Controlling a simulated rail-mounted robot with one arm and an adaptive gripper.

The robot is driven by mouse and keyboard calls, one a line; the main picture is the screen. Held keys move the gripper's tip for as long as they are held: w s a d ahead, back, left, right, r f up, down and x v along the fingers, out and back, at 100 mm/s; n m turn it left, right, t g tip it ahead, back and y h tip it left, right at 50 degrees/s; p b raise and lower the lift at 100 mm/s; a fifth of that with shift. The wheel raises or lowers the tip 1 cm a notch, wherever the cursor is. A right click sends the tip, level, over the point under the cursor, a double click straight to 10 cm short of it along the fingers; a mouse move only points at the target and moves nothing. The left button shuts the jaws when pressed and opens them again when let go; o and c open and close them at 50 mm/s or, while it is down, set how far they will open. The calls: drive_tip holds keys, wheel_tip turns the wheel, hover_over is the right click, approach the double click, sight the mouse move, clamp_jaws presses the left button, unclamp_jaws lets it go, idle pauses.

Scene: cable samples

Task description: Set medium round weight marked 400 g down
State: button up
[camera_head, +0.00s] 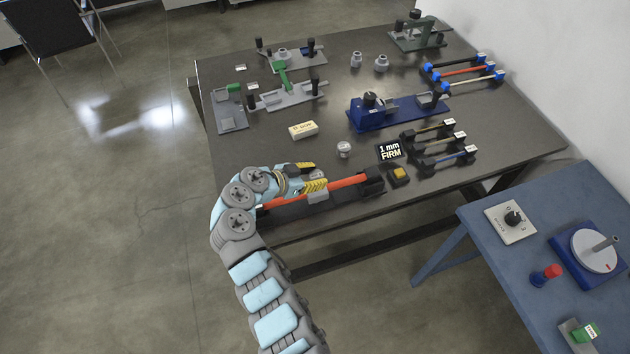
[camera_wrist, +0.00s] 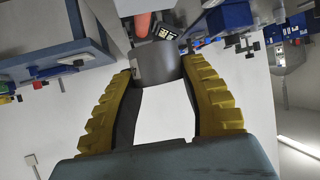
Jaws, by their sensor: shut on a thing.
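A grey round weight (camera_wrist: 155,64) is held between the yellow-ribbed fingers of my gripper (camera_head: 311,176) at the near edge of the dark table. In the head view only a little of this weight (camera_head: 317,174) shows between the fingers. I cannot read a 400 g mark on it. In the wrist view my gripper (camera_wrist: 159,72) is shut around its sides. Whether the weight touches anything below is hidden.
Another round weight (camera_head: 344,149) stands behind my gripper, near a cream block (camera_head: 303,130) and the "1 mm FIRM" sign (camera_head: 390,150). A blue fixture (camera_head: 383,115) and several cable samples lie farther right. Bare dark table (camera_head: 250,152) shows left of the cream block.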

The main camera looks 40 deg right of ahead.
drive_tip(key=shift+w+d+f, duration=0.2)
drive_tip(key=shift+w+f, duration=0.1)
drive_tip(key=shift+f, duration=1.7)
drive_tip(key=shift+f+b, duration=0.15)
drive_tip(key=shift+b, duration=0.15)
drive_tip(key=o, duration=1.2)
drive_tip(key=shift+c, duration=0.2)
drive_tip(key=shift+r+p, duration=0.25)
drive_tip(key=shift+p, duration=0.1)
drive_tip(key=b+v, duration=0.1)
drive_tip(key=v, duration=1.1)
drive_tip(key=shift+f, duration=0.15)
